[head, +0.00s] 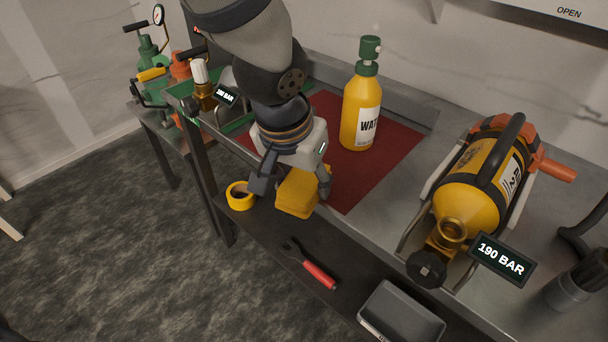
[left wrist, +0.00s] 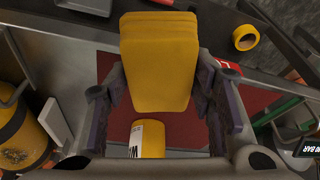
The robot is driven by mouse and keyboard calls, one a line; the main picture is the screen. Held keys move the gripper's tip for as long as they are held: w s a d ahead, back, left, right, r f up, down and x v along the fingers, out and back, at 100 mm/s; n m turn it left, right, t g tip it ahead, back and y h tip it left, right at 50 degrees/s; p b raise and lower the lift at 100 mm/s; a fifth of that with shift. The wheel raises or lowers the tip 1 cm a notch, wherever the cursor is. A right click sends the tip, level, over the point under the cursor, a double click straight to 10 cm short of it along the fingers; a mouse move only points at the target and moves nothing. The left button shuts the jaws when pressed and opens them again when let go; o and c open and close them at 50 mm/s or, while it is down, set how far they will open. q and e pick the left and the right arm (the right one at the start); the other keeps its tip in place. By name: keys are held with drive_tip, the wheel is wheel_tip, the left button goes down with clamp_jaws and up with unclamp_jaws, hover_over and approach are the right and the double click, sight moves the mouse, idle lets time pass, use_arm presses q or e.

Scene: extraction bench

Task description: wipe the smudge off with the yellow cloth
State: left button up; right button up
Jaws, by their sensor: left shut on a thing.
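The yellow cloth (head: 297,193) is a folded, layered pad. My left gripper (head: 292,184) is shut on it, at the front edge of the bench. In the left wrist view the cloth (left wrist: 158,62) sits between the two fingers of my left gripper (left wrist: 160,95), one finger on each side. The cloth appears held above the surface, but the exact gap cannot be told. No smudge can be made out; the arm and cloth hide part of the bench and mat. My right gripper is not in view.
A yellow water bottle (head: 361,112) stands on the red mat (head: 395,152). A yellow cylinder (head: 472,190) lies in a cradle at right, tagged 190 BAR. On the lower shelf are a yellow tape roll (head: 240,196), a red-handled tool (head: 318,274) and a grey tray (head: 401,314).

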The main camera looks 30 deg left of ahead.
use_arm(q)
drive_tip(key=shift+w+d, duration=0.55)
drive_tip(key=shift+d, duration=0.1)
drive_tip(key=w+d+h, duration=0.1)
drive_tip(key=w+d, duration=0.1)
drive_tip(key=w+d+r+h, duration=0.1)
drive_tip(key=w+d+h, duration=0.2)
drive_tip(key=w+d, duration=0.2)
drive_tip(key=shift+r+m+h+b, duration=0.3)
drive_tip(key=shift+h, duration=0.1)
drive_tip(key=w+d+r+m+g+h, duration=0.2)
drive_tip(key=w+d+r+h, duration=0.3)
drive_tip(key=w+r, duration=0.25)
drive_tip(key=shift+s+d+f+b, duration=0.15)
drive_tip(key=shift+s+d+f, duration=0.15)
drive_tip(key=shift+d+f, duration=0.35)
drive_tip(key=shift+s+d+f+b, duration=0.15)
drive_tip(key=shift+s+d+f, duration=0.25)
drive_tip(key=shift+d, duration=0.4)
drive_tip(key=shift+s+d+f+b, duration=0.15)
drive_tip(key=shift+s+d+f, duration=0.05)
drive_tip(key=shift+d+f, duration=0.45)
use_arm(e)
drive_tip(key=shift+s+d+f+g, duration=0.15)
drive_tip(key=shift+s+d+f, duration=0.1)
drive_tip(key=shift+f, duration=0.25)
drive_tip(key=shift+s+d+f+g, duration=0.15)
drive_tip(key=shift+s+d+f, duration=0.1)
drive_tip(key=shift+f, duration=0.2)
